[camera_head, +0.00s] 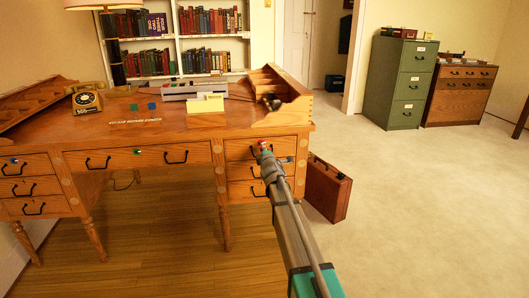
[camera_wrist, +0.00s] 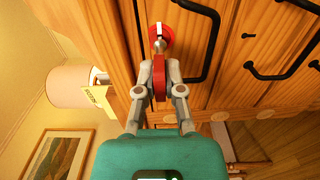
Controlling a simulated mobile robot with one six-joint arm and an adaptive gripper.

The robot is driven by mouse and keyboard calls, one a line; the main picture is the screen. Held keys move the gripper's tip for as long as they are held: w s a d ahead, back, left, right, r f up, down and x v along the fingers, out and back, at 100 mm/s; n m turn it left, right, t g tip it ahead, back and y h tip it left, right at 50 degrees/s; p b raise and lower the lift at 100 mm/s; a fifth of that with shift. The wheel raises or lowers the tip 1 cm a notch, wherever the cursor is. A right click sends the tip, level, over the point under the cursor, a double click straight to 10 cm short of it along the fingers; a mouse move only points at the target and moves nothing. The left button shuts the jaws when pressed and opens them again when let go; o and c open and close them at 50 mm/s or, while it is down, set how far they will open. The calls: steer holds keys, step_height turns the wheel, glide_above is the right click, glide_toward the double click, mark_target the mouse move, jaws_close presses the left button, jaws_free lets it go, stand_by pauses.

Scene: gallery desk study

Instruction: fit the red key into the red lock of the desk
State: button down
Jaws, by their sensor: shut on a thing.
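The desk (camera_head: 190,125) stands ahead, with black-handled drawers at both sides. The red lock (camera_wrist: 165,34) is a round red disc on a wooden drawer front beside a black handle; it also shows on the right drawers in the head view (camera_head: 262,143). My gripper (camera_wrist: 159,88) is shut on the red key (camera_wrist: 159,75), whose red body lies between the fingers. The key's metal end points at the lock and overlaps its disc in the wrist view. I cannot tell whether the tip is inside. In the head view my gripper (camera_head: 270,162) is at the upper right drawer.
A green key (camera_head: 134,107) and a blue key (camera_head: 152,106) lie on the desktop. A brown briefcase (camera_head: 327,190) stands right of the desk. The carpet at the right is clear.

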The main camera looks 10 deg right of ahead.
steer(key=shift+w, duration=0.6)
stand_by(0.4)
steer(key=c, duration=0.7)
jaws_free()
steer(key=o, duration=0.5)
steer(key=shift+s, duration=0.35)
